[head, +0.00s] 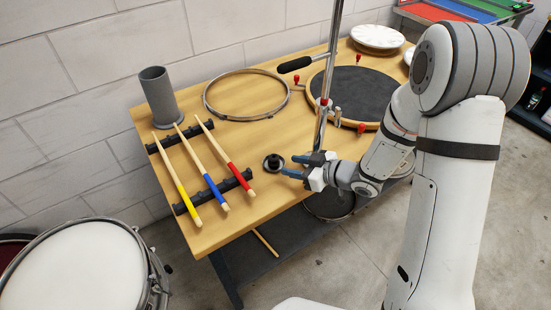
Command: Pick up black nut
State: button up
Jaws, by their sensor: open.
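A black nut (273,162) sits on the wooden bench, right of the drumsticks and near the front edge. It looks like a small dark knob on a wider round base. My gripper (290,166) is open, with its fingertips just right of the nut and pointing left towards it. The jaws look empty. I cannot tell from this view how far the fingers are above the bench or whether they touch the nut.
Drumsticks with yellow (179,181), blue (203,167) and red (226,161) bands lie on black racks. A grey cup (160,97) and metal hoop (247,95) stand behind. A chrome pole (329,75) and black drum pad (357,94) are right. A white drum (76,271) stands front left.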

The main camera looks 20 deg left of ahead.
aim_at(278, 159)
jog(key=x, duration=0.6)
jog(key=shift+w+a+r, duration=0.2)
jog(key=shift+w+r, duration=0.1)
jog(key=shift+r, duration=0.05)
jog(key=shift+c, duration=0.2)
jog(key=c, duration=0.7)
jog(key=shift+r, duration=0.1)
